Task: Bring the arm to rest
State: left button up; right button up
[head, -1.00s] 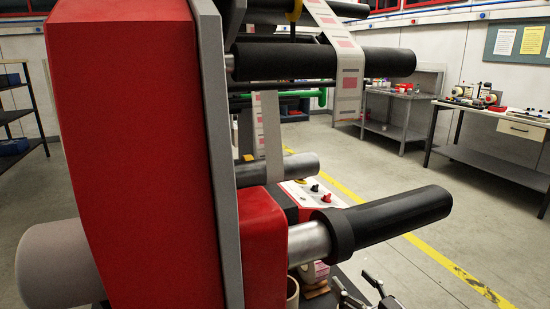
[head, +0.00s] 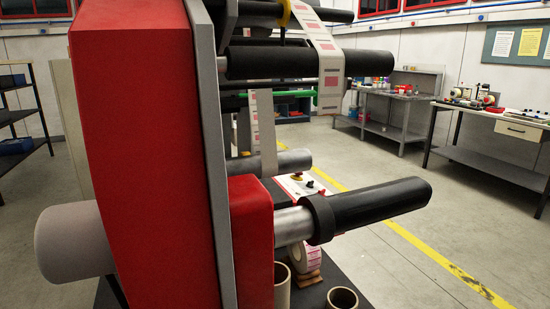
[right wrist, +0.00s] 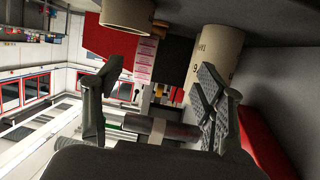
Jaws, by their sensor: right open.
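My right gripper (right wrist: 150,95) is in the right wrist view, with its two fingers spread apart and nothing between them. Neither gripper shows in the head view now. The red label rewinder (head: 145,150) fills the left and middle of the head view. Its black-sleeved spindle (head: 375,205) sticks out to the right and is bare. A label web (head: 325,50) runs over the black upper roller (head: 300,64). In the wrist view, cardboard cores (right wrist: 216,55) and a label roll (right wrist: 143,72) appear beyond the fingers, at a tilted angle.
Two cardboard cores (head: 342,298) and a label roll (head: 307,258) stand on a dark surface under the spindle. A workbench (head: 490,140) stands at the right, another bench (head: 395,100) behind. The floor with a yellow line (head: 440,262) is clear at right.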

jog(key=s+d+f+m+g+h, duration=0.1)
jog(key=s+f+g, duration=0.2)
jog(key=s, duration=0.6)
jog(key=s+d+f+g+h, duration=0.15)
jog(key=s+f+g, duration=0.25)
jog(key=s, duration=0.5)
jog(key=s+d+f+m+g+h, duration=0.1)
jog(key=s+f+g+h, duration=0.15)
jog(key=s, duration=0.65)
notch_tip(320, 180, down, 24)
jog(key=s+g+p, duration=0.1)
jog(key=g+p, duration=0.1)
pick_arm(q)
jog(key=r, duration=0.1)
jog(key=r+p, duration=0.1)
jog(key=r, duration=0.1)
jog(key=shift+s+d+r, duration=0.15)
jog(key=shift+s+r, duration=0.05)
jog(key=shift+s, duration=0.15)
pick_arm(e)
jog(key=s+d+f, duration=0.2)
jog(key=s+f, duration=1.2)
jog(key=s, duration=0.3)
jog(key=shift+d+f+n+g+y, duration=0.3)
jog(key=shift+f+n+g, duration=0.05)
jog(key=shift+n+g, duration=0.1)
